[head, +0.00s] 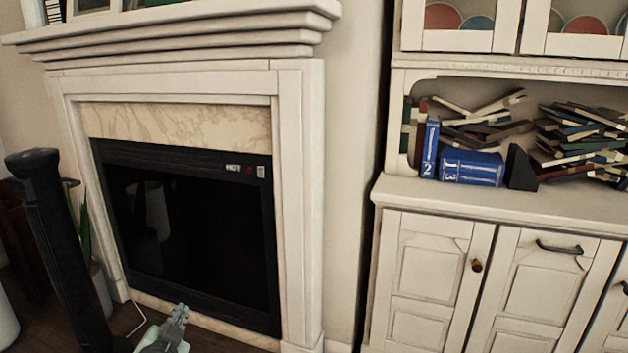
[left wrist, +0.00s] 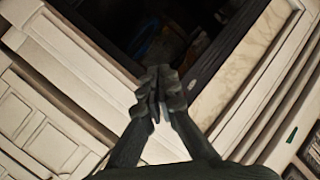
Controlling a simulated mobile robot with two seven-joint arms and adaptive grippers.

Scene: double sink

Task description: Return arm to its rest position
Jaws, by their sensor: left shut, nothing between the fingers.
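My left gripper (head: 178,315) shows at the bottom of the head view, low in front of the fireplace. It also shows in the left wrist view (left wrist: 158,78), where its two fingers meet at the tips with nothing between them. Part of my left arm (head: 55,240) stands at the left of the head view. My right gripper is in neither view.
A white fireplace (head: 300,200) with a dark insert (head: 190,235) is ahead. A white cabinet (head: 425,280) stands at the right, with blue books (head: 472,168) and piled books (head: 580,140) on its shelf. A potted plant (head: 84,235) is behind my left arm.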

